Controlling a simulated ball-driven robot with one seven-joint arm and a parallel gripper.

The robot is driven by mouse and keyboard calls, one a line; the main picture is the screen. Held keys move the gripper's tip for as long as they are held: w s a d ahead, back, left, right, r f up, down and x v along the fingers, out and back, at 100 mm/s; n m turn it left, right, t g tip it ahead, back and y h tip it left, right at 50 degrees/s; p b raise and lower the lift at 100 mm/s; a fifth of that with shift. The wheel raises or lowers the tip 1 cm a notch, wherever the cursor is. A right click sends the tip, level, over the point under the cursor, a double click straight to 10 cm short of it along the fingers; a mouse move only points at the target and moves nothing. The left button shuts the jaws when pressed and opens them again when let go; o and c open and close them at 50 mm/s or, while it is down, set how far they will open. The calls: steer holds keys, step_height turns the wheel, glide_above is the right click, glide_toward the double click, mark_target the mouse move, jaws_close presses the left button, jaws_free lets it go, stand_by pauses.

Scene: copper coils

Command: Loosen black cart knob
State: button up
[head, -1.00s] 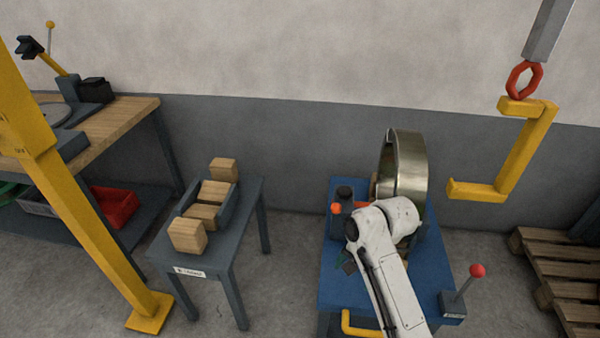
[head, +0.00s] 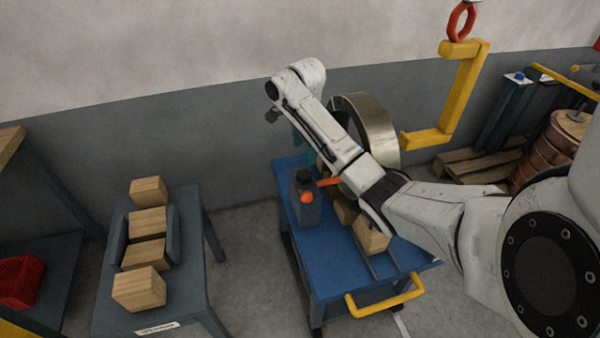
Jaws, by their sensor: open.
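The black cart knob (head: 304,177) stands on top of a grey block (head: 306,208) at the left side of the blue cart (head: 345,262). An orange ball (head: 306,197) sits on the block's front, just below the knob. My gripper (head: 304,150) is open, with teal fingers pointing down above and slightly behind the knob. My arm hides part of it. The fingers look apart from the knob, but I cannot tell the exact gap.
A metal ring (head: 375,130) stands upright on the cart behind my arm. A yellow hook (head: 460,95) hangs at the right. A small table (head: 185,290) with wooden blocks (head: 139,289) stands left. A pallet (head: 480,162) and copper coils (head: 545,150) are at the back right.

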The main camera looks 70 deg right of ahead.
mark_target(304, 174)
step_height(304, 174, down, 10)
steer(key=b, duration=0.5)
steer(key=shift+s+r, duration=0.1)
steer(key=shift+r, duration=0.15)
steer(key=shift+c, duration=0.2)
steer(key=c, duration=1)
steer(key=shift+a+r+p, duration=0.1)
steer(key=shift+r+p, duration=0.1)
steer(key=shift+p, duration=0.6)
